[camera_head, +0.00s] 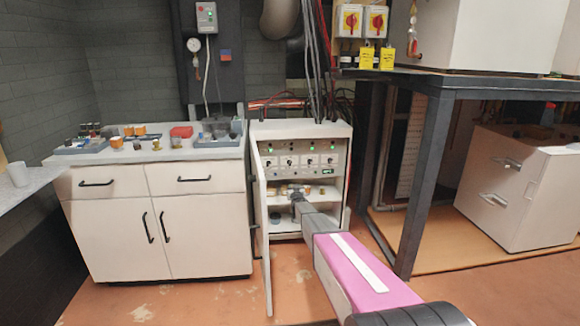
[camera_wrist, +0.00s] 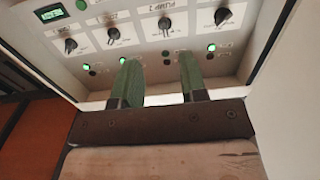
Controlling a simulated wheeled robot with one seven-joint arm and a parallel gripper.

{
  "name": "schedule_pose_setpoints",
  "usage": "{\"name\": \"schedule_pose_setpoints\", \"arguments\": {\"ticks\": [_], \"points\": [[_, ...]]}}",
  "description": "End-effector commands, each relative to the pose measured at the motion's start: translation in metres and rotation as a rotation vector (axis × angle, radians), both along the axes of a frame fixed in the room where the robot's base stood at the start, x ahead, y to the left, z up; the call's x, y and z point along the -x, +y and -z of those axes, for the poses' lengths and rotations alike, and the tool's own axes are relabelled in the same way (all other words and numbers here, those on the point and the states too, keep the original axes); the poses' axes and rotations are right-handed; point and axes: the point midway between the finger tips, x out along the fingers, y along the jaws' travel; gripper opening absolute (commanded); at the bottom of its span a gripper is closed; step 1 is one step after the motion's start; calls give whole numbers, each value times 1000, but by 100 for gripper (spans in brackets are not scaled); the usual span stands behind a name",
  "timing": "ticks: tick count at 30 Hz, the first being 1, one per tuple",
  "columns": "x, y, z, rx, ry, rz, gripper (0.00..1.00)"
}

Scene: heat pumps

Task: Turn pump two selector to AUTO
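The pump two selector (camera_wrist: 165,26) is a small dark knob on a white card in a row of similar knobs. The wrist view seems turned over, since the display sits upper left there and lower right in the head view. In the head view the selector (camera_head: 289,161) is second from left. I cannot clearly read its set position. My gripper (camera_wrist: 160,68) is open, with two green fingers apart and nothing between them. The fingertips are short of the knob row, roughly in line with pump two's knob. In the head view my gripper (camera_head: 297,196) is low before the panel.
The white control cabinet (camera_head: 340,130) has its door (camera_head: 262,235) open on the left. A shelf below the panel holds small parts. A white drawer cabinet (camera_head: 215,215) stands left, and a dark metal table leg (camera_head: 425,190) stands right. Green lamps (camera_wrist: 211,48) glow near the knobs.

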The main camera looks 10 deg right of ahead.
Motion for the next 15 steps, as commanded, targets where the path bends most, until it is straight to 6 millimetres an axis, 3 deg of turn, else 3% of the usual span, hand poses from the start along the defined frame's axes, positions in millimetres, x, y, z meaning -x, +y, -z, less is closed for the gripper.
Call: {"name": "schedule_pose_setpoints", "arguments": {"ticks": [1, 6, 15], "points": [[-34, 0, 3, 0, -76, 0, 39], [-77, 0, -9, 0, -295, 0, 39], [-93, 0, -18, 0, -405, 0, 39]]}}
